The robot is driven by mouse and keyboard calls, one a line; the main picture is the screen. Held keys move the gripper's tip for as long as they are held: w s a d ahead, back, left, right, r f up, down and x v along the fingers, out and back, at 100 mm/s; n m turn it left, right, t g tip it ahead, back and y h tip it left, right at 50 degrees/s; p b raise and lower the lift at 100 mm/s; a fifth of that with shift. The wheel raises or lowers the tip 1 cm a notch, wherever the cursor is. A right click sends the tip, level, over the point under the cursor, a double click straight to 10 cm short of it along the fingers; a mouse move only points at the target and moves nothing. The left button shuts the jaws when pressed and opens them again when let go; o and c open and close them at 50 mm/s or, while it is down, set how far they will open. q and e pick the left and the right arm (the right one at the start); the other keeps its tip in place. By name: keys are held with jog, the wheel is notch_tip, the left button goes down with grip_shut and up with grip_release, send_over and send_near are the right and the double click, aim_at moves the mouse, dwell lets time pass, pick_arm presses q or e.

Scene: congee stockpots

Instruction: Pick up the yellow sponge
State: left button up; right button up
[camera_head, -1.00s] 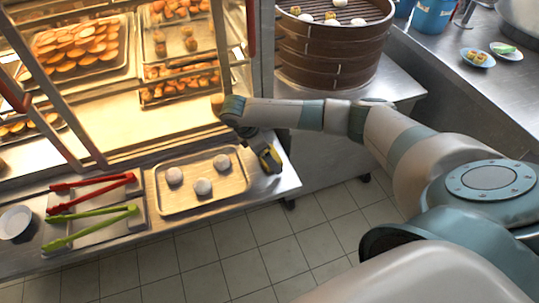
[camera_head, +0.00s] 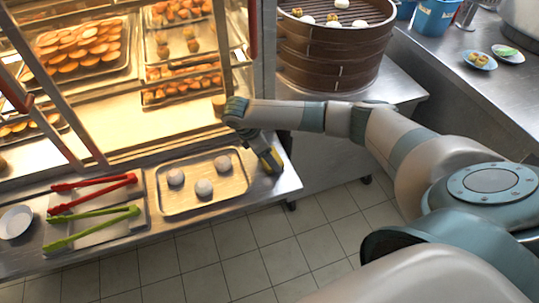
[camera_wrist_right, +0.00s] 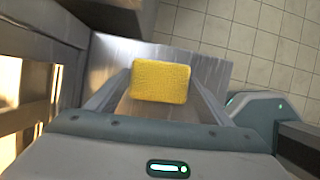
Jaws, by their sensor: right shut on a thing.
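The yellow sponge (camera_wrist_right: 160,82) is a small rounded block between the two fingers of my right gripper (camera_wrist_right: 158,92) in the right wrist view. The fingers are shut on it from both sides. In the head view my right gripper (camera_head: 271,161) points down at the right end of the steel counter, just right of the bun tray. Only a little yellow shows there. I cannot tell whether the sponge touches the counter. My left gripper is not in view.
A tray (camera_head: 165,206) with three pale buns lies left of my right gripper. Red tongs (camera_head: 92,187) and green tongs (camera_head: 90,224) lie further left. The lit display case (camera_head: 190,125) stands close behind the wrist. A bamboo steamer (camera_head: 330,65) stands on the right-hand table.

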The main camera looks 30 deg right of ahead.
jog(key=shift+r, duration=0.5)
notch_tip(320, 180, up, 3)
jog(key=shift+s+r, duration=0.15)
jog(key=s+d+r, duration=0.2)
jog(key=s+r, duration=0.4)
jog(key=s, duration=0.5)
jog(key=shift+d+r, duration=0.15)
jog(key=shift+r, duration=0.2)
